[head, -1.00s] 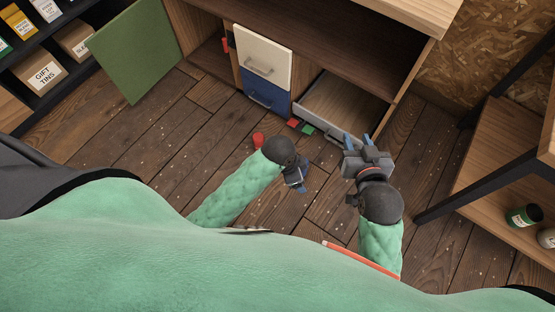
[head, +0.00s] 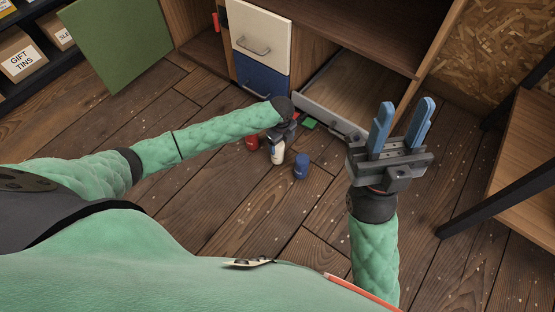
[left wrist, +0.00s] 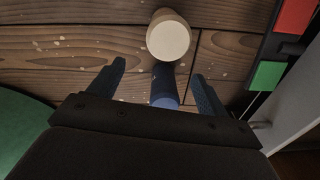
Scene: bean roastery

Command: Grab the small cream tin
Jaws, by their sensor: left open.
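The small cream tin (head: 277,154) stands on the floor below my left gripper in the head view. Its round pale end (left wrist: 168,38) shows in the left wrist view, just past the fingertips. My left gripper (left wrist: 159,72) is open, with no tin held. A blue tin (head: 301,168) stands to the right of the cream tin; a blue shape (left wrist: 163,88) shows between the fingers in the left wrist view. A red tin (head: 252,142) stands to the left. My right gripper (head: 402,124) is open and empty, its blue fingers apart.
An open drawer (head: 345,90) juts from the wooden cabinet behind the tins. A green marker (head: 309,124) is near its front. Cream (head: 260,40) and blue (head: 262,78) drawer fronts are shut.

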